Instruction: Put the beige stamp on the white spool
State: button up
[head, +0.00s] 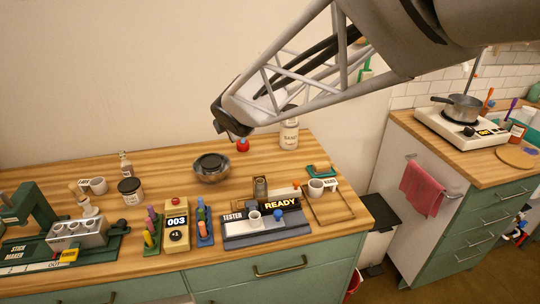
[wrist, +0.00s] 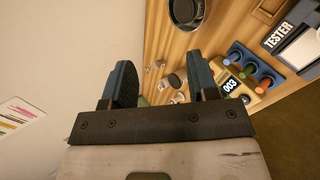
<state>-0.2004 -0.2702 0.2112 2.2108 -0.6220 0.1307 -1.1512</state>
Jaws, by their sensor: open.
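A small pale beige piece with a knobbed top (head: 87,206), which looks like the stamp, stands at the left of the table behind the grey block of the stick maker. I cannot tell for certain which thing is the white spool; small white round pieces stand by a label at the back left (head: 97,185), on the tester (head: 254,218) and at the table's right (head: 315,187). My gripper (head: 226,125) is high above the back of the table, well apart from these. In the wrist view its two fingers (wrist: 160,85) are spread and empty.
A dark-lidded jar (head: 130,190) and a dark bowl (head: 211,168) stand mid-table. The counter (head: 177,222), coloured stick racks and the tester (head: 266,228) line the front. A white bottle (head: 289,134) stands at the back right. Bare wood shows around the bowl.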

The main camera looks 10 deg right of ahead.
jog(key=s+d+m+g+h, duration=0.1)
jog(key=s+d+m+g, duration=0.1)
jog(key=s+d+m, duration=0.5)
jog(key=s+d+m+g+h, duration=0.1)
jog(key=s+d+m+g, duration=0.15)
jog(key=s+m, duration=0.45)
jog(key=s+d+f+m+g, duration=0.1)
jog(key=s+m, duration=0.3)
jog(key=s, duration=0.5)
jog(key=s+d+f+m+g+y, duration=0.1)
jog(key=s+m, duration=0.3)
jog(key=s, duration=0.5)
jog(key=shift+f+g, duration=0.55)
jog(key=shift+f, duration=0.3)
